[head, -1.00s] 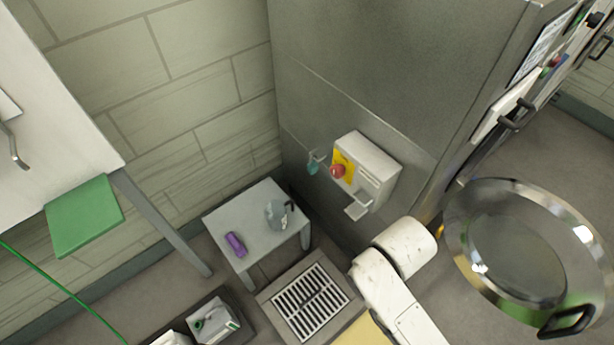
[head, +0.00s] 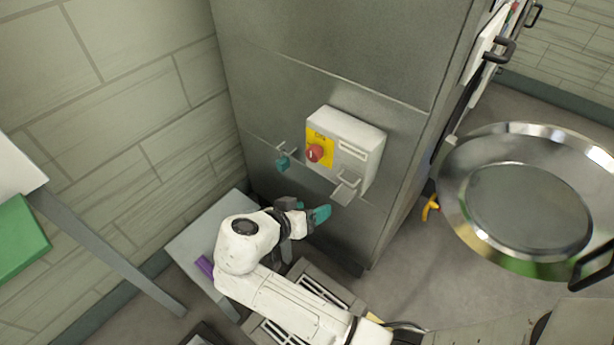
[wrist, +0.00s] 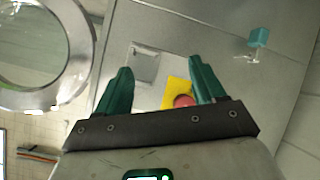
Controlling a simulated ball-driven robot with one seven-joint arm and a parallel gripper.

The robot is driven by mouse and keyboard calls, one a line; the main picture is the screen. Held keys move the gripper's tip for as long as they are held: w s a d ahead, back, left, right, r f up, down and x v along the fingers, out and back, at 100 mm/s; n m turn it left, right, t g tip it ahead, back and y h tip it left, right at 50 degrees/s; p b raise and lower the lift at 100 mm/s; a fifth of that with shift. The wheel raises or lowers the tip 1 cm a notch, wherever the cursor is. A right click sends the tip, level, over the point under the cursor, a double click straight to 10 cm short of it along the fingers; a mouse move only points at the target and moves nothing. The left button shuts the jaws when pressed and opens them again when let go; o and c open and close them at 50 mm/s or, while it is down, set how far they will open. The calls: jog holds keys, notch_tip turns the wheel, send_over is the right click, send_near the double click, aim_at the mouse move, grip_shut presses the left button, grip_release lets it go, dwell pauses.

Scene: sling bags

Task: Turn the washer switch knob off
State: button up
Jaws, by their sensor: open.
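The switch box (head: 343,150) is a white box on the grey metal cabinet side, with a yellow plate (head: 320,139) on its face. The red round knob (head: 315,153) sits on that plate; its turn position is too small to read. My gripper (head: 306,213), with teal fingers, is below the box in the head view, apart from the knob. In the wrist view the open, empty fingers (wrist: 162,80) point toward the cabinet. The knob (wrist: 184,101) shows there close to the right finger's inner side, partly hidden by the gripper's palm bar.
A teal piece on a hook (head: 283,162) is left of the box. A grey bracket (head: 345,191) juts out below the box. A large steel pan-like lid (head: 530,205) stands at right. A small grey table (head: 200,238) is partly behind my arm.

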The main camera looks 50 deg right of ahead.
aim_at(311, 158)
jog(key=w+r+m+h+b, duration=0.4)
jog(key=w+m+h+b, duration=0.15)
jog(key=w, duration=0.25)
jog(key=shift+t+h, duration=0.3)
jog(key=shift+h, duration=0.15)
jog(key=d, duration=0.3)
jog(key=d+p, duration=0.1)
jog(key=d, duration=0.5)
jog(key=shift+d+f+p, duration=0.25)
jog(key=shift+p, duration=0.05)
jog(key=shift+c, duration=0.2)
jog(key=c, duration=1)
jog(key=shift+n, duration=0.25)
